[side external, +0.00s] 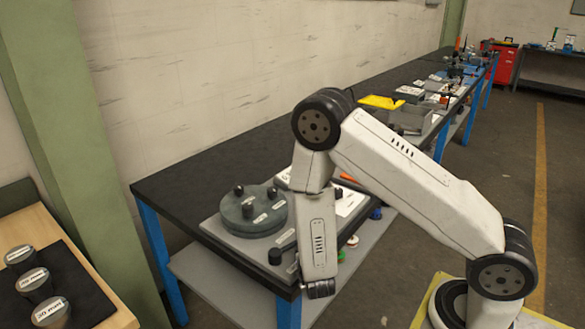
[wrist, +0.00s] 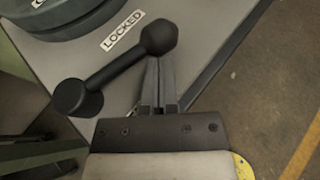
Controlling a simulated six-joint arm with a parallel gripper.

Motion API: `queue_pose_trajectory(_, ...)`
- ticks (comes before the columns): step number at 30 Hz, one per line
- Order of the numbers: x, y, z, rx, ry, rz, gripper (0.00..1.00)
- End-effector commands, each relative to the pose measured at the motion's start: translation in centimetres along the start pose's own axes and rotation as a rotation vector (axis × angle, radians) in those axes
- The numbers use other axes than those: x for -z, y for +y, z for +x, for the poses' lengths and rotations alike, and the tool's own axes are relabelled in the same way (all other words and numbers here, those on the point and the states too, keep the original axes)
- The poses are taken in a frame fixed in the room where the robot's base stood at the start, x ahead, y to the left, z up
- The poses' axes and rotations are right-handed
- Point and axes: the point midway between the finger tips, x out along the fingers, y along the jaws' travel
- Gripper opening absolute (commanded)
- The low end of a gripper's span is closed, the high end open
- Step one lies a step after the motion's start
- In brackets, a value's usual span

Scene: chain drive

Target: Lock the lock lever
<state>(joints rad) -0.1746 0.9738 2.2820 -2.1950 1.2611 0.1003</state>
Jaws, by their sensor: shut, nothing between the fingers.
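The lock lever (wrist: 117,67) is a dark bar on the grey plate (wrist: 205,35). It has a rounded, faceted knob (wrist: 159,37) at its upper right end and a flat-topped cylinder (wrist: 77,98) at its lower left end. The knob end is beside the white LOCKED label (wrist: 122,30). My gripper (wrist: 159,62) is shut and empty, with its fingertips right at the near side of the knob. I cannot tell whether they touch it. In the side view, part of the lever (side external: 275,257) shows at the plate's front, and my wrist hides the rest.
A round dark green disc (side external: 252,212) with upright pegs sits on the plate behind the lever. The plate's edge and open floor (wrist: 255,90) lie to the right in the wrist view. Further along the bench are a yellow tray (side external: 382,102) and grey bins.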

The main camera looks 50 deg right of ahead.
Motion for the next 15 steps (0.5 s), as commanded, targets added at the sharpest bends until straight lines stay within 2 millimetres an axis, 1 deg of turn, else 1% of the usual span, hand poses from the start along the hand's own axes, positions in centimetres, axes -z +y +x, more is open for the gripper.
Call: queue_pose_trajectory(15, -0.5, 0.1, 1.2, -0.153, 0.000, -0.062, 0.00)
